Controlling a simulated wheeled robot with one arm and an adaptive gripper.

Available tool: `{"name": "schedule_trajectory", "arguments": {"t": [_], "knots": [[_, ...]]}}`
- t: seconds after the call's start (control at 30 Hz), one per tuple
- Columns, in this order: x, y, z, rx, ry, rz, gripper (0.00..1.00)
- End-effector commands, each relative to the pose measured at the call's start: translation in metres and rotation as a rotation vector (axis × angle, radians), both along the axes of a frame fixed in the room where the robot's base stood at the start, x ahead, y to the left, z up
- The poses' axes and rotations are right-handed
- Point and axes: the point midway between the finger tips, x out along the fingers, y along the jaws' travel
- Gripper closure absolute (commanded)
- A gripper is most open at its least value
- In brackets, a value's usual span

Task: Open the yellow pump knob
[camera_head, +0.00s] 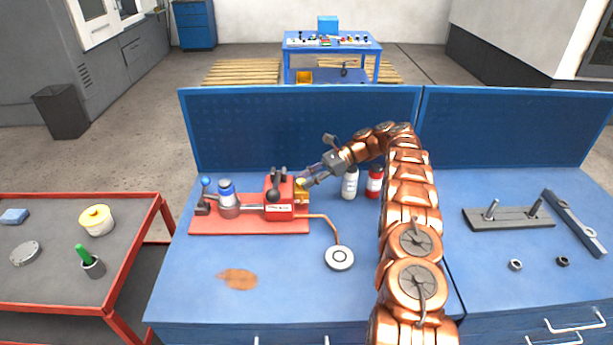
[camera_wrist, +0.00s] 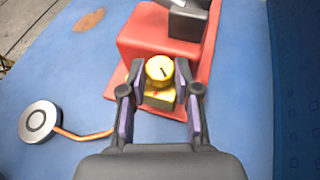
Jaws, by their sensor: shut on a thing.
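The yellow pump knob (camera_wrist: 159,71) is a round knob with a dark mark on its top, on a yellow block (camera_wrist: 158,98) at the end of the red pump (camera_head: 279,197). In the head view the knob (camera_head: 301,183) is small and partly hidden by my gripper. My gripper (camera_head: 306,185) reaches in from the right. In the wrist view my gripper (camera_wrist: 160,82) has one finger on each side of the knob, shut on it. The exact contact points are hard to see.
The pump stands on a red base plate (camera_head: 235,227) on the blue bench. A copper pipe runs to a round grey disc (camera_head: 339,257). A white bottle (camera_head: 349,184) and a red bottle (camera_head: 374,184) stand just right of the pump, near my arm. The bench front is mostly clear.

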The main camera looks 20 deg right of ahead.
Motion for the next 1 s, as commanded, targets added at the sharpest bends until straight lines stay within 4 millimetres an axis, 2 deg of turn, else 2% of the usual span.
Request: {"name": "schedule_trajectory", "arguments": {"t": [0.77, 0.8, 1.0], "knots": [[0.0021, -0.0013, 0.0022, -0.001, -0.007, 0.015, 1.00], [0.0020, -0.0013, 0.0021, -0.001, -0.007, 0.015, 0.65], [0.0014, -0.0007, 0.0014, -0.001, -0.005, 0.017, 0.44]]}}
